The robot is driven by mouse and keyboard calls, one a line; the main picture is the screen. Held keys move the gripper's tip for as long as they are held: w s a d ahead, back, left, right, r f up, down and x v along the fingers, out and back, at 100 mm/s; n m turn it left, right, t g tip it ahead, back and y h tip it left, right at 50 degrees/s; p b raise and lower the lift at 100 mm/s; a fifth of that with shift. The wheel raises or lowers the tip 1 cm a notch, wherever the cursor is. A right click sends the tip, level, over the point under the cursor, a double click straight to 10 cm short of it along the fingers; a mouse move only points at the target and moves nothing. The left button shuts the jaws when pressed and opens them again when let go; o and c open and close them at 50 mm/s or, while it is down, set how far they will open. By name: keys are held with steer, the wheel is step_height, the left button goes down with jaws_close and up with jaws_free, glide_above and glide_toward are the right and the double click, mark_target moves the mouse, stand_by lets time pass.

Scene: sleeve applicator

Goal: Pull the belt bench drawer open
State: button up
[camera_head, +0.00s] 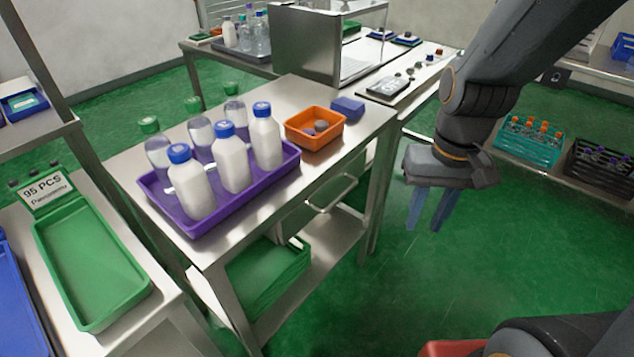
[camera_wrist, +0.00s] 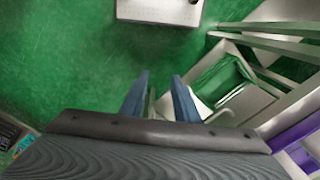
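The steel bench (camera_head: 365,119) stands in the middle of the head view. Its drawer (camera_head: 297,222) sits under the top on the side facing my gripper, and its front looks about flush with the bench. A bar handle (camera_head: 335,195) crosses the drawer front. My gripper (camera_head: 429,222) hangs to the right of the handle, apart from it, with its two blue fingers pointing down. The fingers are apart with nothing between them, also in the wrist view (camera_wrist: 160,80).
On the bench stand a purple tray (camera_head: 245,190) with several bottles, an orange bin (camera_head: 300,137) and a blue block (camera_head: 347,107). A green crate (camera_head: 268,280) sits on the lower shelf. Green floor (camera_head: 400,290) is clear below my gripper. Racks stand at the right.

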steer(key=w+a+r+m+y+p, duration=0.1)
steer(key=w+a+r+m+p, duration=0.15)
steer(key=w+a+p, duration=0.4)
steer(key=m+t+p, duration=0.1)
steer(key=m+p, duration=0.3)
steer(key=m, duration=0.1)
glide_toward(341, 197)
steer(key=shift+y, duration=0.3)
steer(key=f, duration=0.7)
steer(key=shift+w+a+f+b, duration=0.1)
steer(key=shift+w+a+b, duration=0.25)
jaws_close()
